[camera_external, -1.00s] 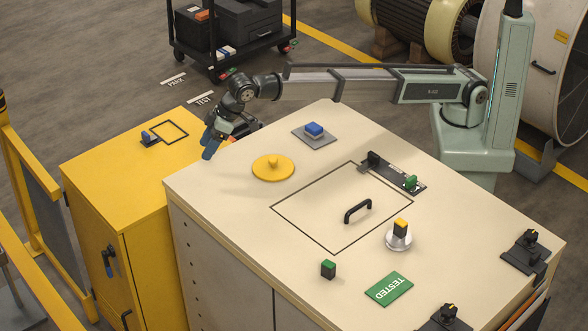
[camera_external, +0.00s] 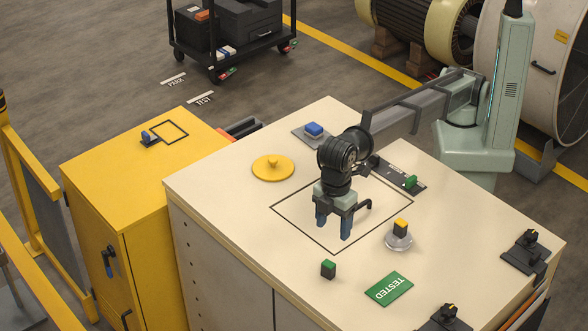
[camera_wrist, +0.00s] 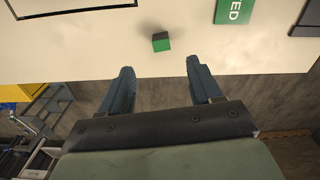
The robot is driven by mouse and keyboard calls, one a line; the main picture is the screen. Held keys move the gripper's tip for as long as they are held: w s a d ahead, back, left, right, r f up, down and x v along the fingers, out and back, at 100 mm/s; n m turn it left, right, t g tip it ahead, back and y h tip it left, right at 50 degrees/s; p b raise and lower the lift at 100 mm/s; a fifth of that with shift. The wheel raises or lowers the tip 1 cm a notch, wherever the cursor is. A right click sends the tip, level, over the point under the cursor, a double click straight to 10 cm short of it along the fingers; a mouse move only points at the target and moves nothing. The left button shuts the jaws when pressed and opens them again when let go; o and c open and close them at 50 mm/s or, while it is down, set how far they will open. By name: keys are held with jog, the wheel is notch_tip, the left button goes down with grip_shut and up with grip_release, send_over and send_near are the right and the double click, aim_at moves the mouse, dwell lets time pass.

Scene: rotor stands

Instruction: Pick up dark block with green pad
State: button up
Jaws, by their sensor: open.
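The dark block with the green pad (camera_external: 328,269) stands upright on the cream bench top near its front left edge, to the left of the green TESTED card. In the wrist view the block (camera_wrist: 161,42) lies ahead of my fingertips, roughly centred between them, with its green pad showing. My gripper (camera_external: 334,228) points down above the outlined panel, behind the block and apart from it. Its blue fingers are open and empty; in the wrist view the gripper (camera_wrist: 158,65) also shows a wide gap. My wrist hides part of the panel and its handle.
A green TESTED card (camera_external: 389,289) lies right of the block. A yellow-topped block (camera_external: 400,226) sits on a round silver base. A black handle (camera_external: 365,203) rises from the panel near my gripper. A yellow disc (camera_external: 273,168) lies behind left. The bench around the block is clear.

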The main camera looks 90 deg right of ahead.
aim_at(330, 263)
jog(key=f, duration=0.8)
jog(key=shift+s+a, duration=0.15)
jog(key=shift+s, duration=0.05)
jog(key=shift+w+a+f, duration=0.1)
jog(key=shift+w+f, duration=0.05)
jog(key=shift+f, duration=0.8)
jog(key=shift+w+a+f, duration=0.1)
jog(key=shift+w+f, duration=0.05)
jog(key=shift+f, duration=0.8)
jog(key=shift+w+a+f, duration=0.1)
jog(key=shift+w+f, duration=0.05)
jog(key=shift+f, duration=0.8)
jog(key=shift+c, duration=0.3)
jog(key=c, duration=1)
